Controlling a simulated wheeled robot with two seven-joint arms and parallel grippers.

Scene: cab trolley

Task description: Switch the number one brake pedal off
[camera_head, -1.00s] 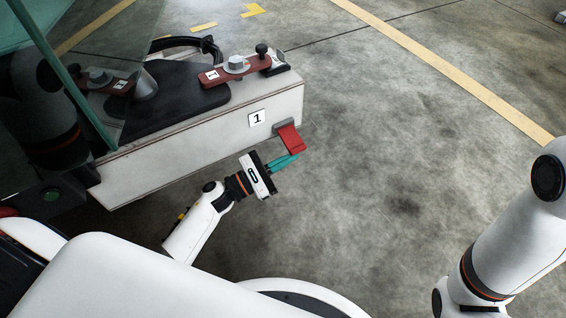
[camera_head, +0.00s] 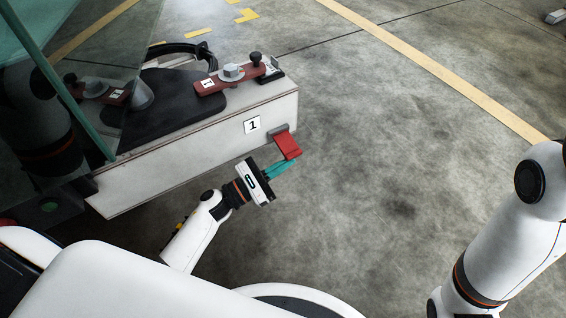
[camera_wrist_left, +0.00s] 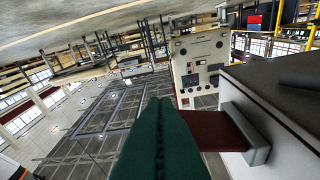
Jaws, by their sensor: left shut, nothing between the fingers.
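The number one brake pedal is the red pedal (camera_head: 287,144) on the side of the white trolley body, just below the label "1" (camera_head: 252,125). My left gripper (camera_head: 280,169) is shut and empty, with its green fingers at the pedal's lower edge; I cannot tell whether they touch it. In the left wrist view the shut green fingers (camera_wrist_left: 160,140) stand beside the dark red pedal (camera_wrist_left: 218,131) and hide part of it. The pedal's grey bracket (camera_wrist_left: 246,134) shows at its right. My right gripper is out of view; only my right arm shows.
The white trolley body (camera_head: 190,155) carries a red lever (camera_head: 230,78) with knobs and a number 1 tag on top. A glass panel (camera_head: 95,80) stands at the left. The concrete floor (camera_head: 390,170) to the right is clear.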

